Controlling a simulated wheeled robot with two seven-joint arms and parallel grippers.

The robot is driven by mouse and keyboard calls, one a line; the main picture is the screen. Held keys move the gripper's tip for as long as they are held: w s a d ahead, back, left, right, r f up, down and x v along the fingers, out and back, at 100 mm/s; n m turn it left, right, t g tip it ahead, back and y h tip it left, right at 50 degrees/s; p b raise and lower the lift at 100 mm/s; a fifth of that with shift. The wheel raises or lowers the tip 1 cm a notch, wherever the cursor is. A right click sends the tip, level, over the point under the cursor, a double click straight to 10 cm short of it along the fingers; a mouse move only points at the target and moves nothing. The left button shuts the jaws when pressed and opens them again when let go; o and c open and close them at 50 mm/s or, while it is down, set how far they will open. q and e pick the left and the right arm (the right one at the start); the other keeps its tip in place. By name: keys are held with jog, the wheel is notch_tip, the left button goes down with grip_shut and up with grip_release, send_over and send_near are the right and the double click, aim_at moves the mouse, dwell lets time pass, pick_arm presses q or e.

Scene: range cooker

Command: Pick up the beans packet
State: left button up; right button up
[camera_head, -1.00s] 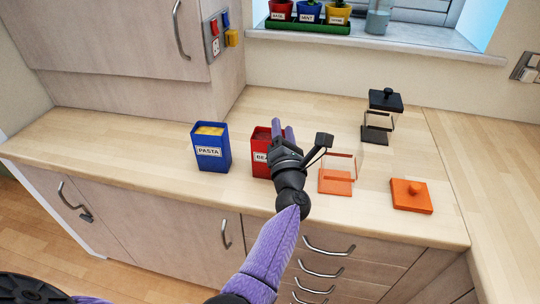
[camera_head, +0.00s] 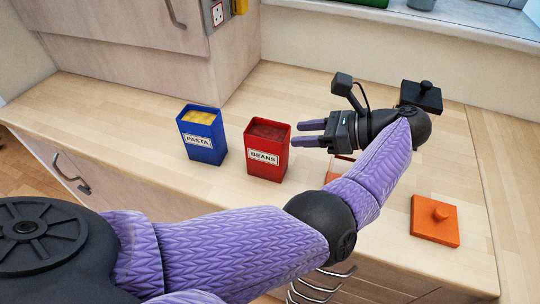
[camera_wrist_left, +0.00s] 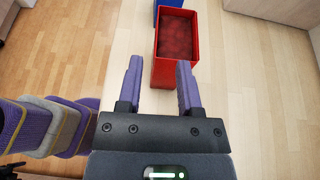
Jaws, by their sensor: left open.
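The red beans packet (camera_head: 266,150) stands upright on the worktop, its label facing the front and its top open on dark red contents. My left gripper (camera_head: 296,133) is just to its right in the head view, open, with its purple fingers pointing left at the packet. In the left wrist view the packet (camera_wrist_left: 177,45) lies ahead, between and beyond the tips of the open gripper (camera_wrist_left: 157,65). Nothing is between the fingers' inner pads. My right gripper is not in view.
A blue pasta packet (camera_head: 202,138) stands left of the beans. An orange lid (camera_head: 435,221) lies on the worktop at the right, and a black lid (camera_head: 421,96) is behind my left wrist. An orange-based container is mostly hidden by my arm. Bare worktop lies behind the packets.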

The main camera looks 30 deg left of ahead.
aim_at(271, 138)
pick_arm(q)
jog(key=b+x, duration=0.5)
jog(key=x, duration=0.1)
jog(key=shift+s+a+f, duration=0.15)
jog(key=shift+s+f, duration=0.1)
jog(key=shift+f, duration=0.1)
jog(key=shift+a+f, duration=0.2)
jog(key=shift+a, duration=0.15)
grip_shut()
dwell(0.9)
